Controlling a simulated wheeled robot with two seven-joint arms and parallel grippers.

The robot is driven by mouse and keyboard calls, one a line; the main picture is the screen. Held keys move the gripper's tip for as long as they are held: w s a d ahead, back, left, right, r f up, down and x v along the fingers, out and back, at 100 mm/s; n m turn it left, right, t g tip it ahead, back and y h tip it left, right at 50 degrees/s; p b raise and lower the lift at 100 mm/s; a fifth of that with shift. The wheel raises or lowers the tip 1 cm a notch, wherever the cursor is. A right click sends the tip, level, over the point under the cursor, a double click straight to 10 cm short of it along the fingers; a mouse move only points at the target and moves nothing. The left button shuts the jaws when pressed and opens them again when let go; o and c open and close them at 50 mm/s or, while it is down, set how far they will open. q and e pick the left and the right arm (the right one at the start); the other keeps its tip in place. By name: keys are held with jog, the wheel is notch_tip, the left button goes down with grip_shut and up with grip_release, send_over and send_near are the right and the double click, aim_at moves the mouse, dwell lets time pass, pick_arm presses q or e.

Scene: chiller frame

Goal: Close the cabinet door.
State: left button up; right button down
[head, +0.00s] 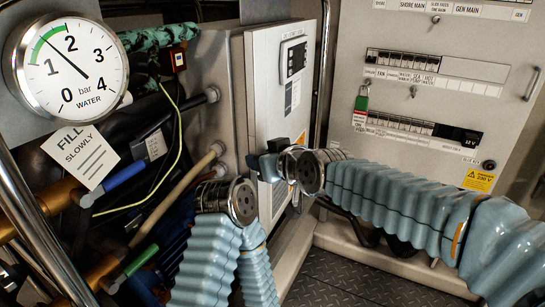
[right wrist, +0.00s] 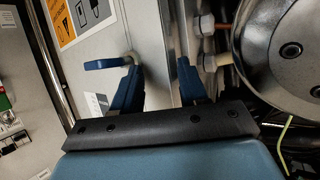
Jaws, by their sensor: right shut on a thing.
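The cabinet door (head: 272,85) is a pale panel with a small dark display, left of the grey switch panel in the head view. A narrow dark line runs along its left edge beside a grey metal box; I cannot tell how far open it stands. My right gripper (head: 264,163) is at the door's lower left edge. In the right wrist view, the dark blue fingers of my right gripper (right wrist: 158,90) straddle the edge of the pale door (right wrist: 153,35) and are shut on it. My left arm shows at the bottom of the head view, but its gripper is not visible.
A round water gauge (head: 72,67) and a paper tag (head: 80,157) are at the left, above pipes and cables. A grey switch panel (head: 420,30) stands at the right. A dark tread-plate floor (head: 340,283) shows below. A blue lever-like part (right wrist: 107,64) lies near the fingers.

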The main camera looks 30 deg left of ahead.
jog(key=shift+w, duration=0.25)
jog(key=c, duration=1.1)
grip_release()
jog(key=shift+o, duration=0.2)
jog(key=b+v, duration=0.2)
jog(key=v, duration=1.1)
jog(key=shift+s+d, duration=0.2)
jog(key=shift+s, duration=0.15)
jog(key=shift+r, duration=0.15)
